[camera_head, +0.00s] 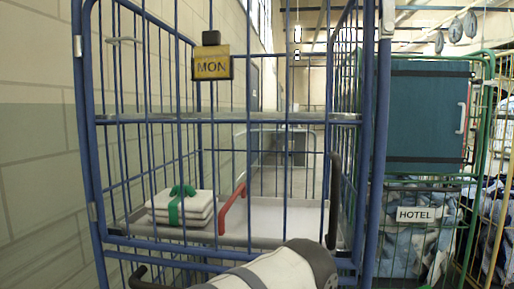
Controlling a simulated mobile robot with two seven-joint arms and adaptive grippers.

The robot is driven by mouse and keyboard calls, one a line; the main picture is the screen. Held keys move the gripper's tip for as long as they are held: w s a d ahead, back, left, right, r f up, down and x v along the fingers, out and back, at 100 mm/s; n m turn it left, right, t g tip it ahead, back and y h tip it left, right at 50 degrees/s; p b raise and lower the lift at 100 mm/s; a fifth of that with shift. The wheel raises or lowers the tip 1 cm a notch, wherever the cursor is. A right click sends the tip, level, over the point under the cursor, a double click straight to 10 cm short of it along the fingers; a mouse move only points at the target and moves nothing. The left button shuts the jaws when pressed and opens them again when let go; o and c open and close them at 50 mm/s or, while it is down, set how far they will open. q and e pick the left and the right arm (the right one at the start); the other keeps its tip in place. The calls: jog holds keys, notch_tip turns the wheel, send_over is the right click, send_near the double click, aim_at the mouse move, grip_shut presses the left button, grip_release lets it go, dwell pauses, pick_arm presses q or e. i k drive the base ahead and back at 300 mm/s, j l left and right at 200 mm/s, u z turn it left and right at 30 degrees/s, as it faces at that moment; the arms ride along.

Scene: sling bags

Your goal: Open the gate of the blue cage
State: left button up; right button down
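The blue cage (88,150) fills the middle of the head view, a tall frame of blue tubes and bars. Blue bars cross its front, and the front looks closed, though I cannot make out the gate's edges or fastening. A yellow MON sign (212,67) with a black top hangs at the front. A red handle-like bar (231,207) shows low at the middle. A black curved bar (335,200) stands near the right side; what it belongs to is unclear. A white-and-grey link of my arm crosses the bottom centre.
White folded cloths with a green band (183,206) lie on the cage's grey shelf. A green cage (480,130) with a teal panel (428,115) and HOTEL sign (416,215) stands close on the right. A block wall (35,165) is close on the left.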

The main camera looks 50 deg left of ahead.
aim_at(82, 47)
jog(key=k+j+u, duration=0.1)
jog(key=u, duration=1.7)
